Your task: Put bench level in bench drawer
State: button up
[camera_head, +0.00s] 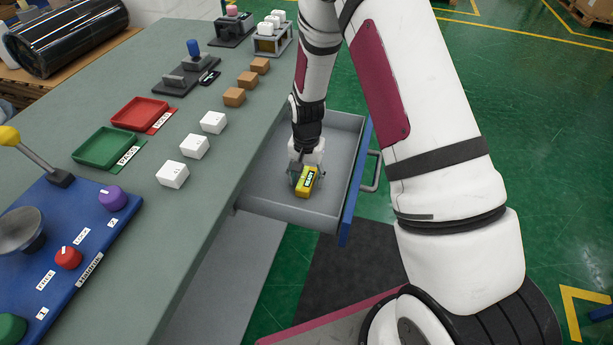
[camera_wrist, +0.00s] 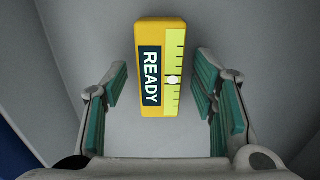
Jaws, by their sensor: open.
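The bench level is a yellow block (camera_head: 307,182) with a dark label in the head view. In the wrist view the level (camera_wrist: 161,68) shows a "READY" label and a scale strip. It is inside the pulled-out bench drawer (camera_head: 335,145), a grey tray with a blue front and a handle. My gripper (camera_head: 304,172) is down in the drawer at the level. In the wrist view my gripper's green-padded fingers (camera_wrist: 162,95) stand apart on either side of the level, with a gap on both sides. The level appears to lie on the drawer floor.
The bench top (camera_head: 225,125) runs beside the drawer. It carries white blocks (camera_head: 194,146), brown blocks (camera_head: 247,79), a green tray (camera_head: 104,147), a red tray (camera_head: 139,112) and a blue control panel (camera_head: 70,240).

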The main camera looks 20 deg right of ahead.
notch_tip(320, 180, up, 13)
notch_tip(320, 180, up, 11)
jog(key=n, duration=0.2)
send_over(307, 179)
jog(key=s, duration=0.5)
jog(key=s+r+n, duration=0.1)
jog(key=s+r, duration=0.3)
jog(key=s, duration=0.5)
jog(key=s+r+n+t, duration=0.1)
jog(key=s+r, duration=0.3)
jog(key=s, duration=0.5)
jog(key=s+r+n+t, duration=0.1)
jog(key=s+r+n, duration=0.2)
jog(key=s, duration=0.6)
jog(key=shift+r+p, duration=0.45)
jog(key=shift+r, duration=0.15)
jog(key=shift+d+t, duration=0.1)
jog(key=shift+t, duration=0.2)
